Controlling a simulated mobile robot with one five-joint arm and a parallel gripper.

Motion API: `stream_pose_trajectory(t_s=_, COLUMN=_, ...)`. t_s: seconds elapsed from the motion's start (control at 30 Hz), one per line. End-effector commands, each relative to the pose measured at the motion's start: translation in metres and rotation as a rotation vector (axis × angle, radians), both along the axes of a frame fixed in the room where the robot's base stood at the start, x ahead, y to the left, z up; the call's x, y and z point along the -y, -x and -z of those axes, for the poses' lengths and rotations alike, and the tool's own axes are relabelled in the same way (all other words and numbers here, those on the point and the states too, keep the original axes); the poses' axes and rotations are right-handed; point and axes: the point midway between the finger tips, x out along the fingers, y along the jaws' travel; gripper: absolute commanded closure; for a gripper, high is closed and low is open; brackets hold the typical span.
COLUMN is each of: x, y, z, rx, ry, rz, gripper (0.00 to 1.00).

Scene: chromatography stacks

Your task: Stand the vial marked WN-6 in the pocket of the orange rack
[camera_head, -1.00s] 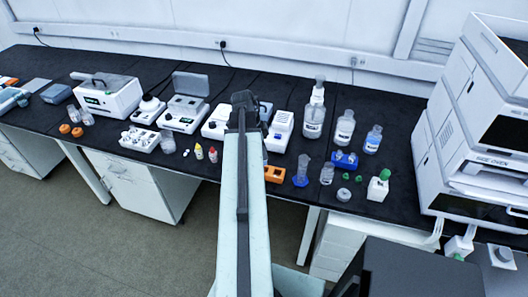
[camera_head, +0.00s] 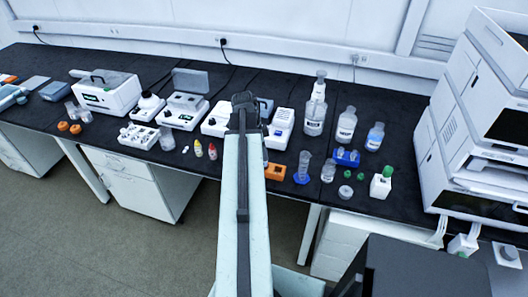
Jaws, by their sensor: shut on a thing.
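The orange rack (camera_head: 275,171) lies on the black bench just right of my arm. Its left end is hidden behind the arm, and its pockets are too small to make out well. My gripper (camera_head: 245,101) is the dark end of the long pale arm, over the bench beyond the rack. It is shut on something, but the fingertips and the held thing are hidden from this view. No WN-6 mark can be read anywhere, so I cannot tell where that vial is.
A blue rack (camera_head: 346,157), a blue-based cylinder (camera_head: 302,168) and a green-capped bottle (camera_head: 381,182) stand right of the orange rack. Bench instruments line the back.

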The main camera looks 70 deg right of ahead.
Motion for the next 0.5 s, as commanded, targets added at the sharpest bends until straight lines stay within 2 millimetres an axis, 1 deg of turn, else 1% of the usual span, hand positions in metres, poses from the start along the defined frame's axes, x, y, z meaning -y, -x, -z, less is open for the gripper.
stream_pose_trajectory(t_s=0.5, x=0.000, y=0.001, z=0.020, rx=0.000, ry=0.000, rz=0.001, gripper=1.00)
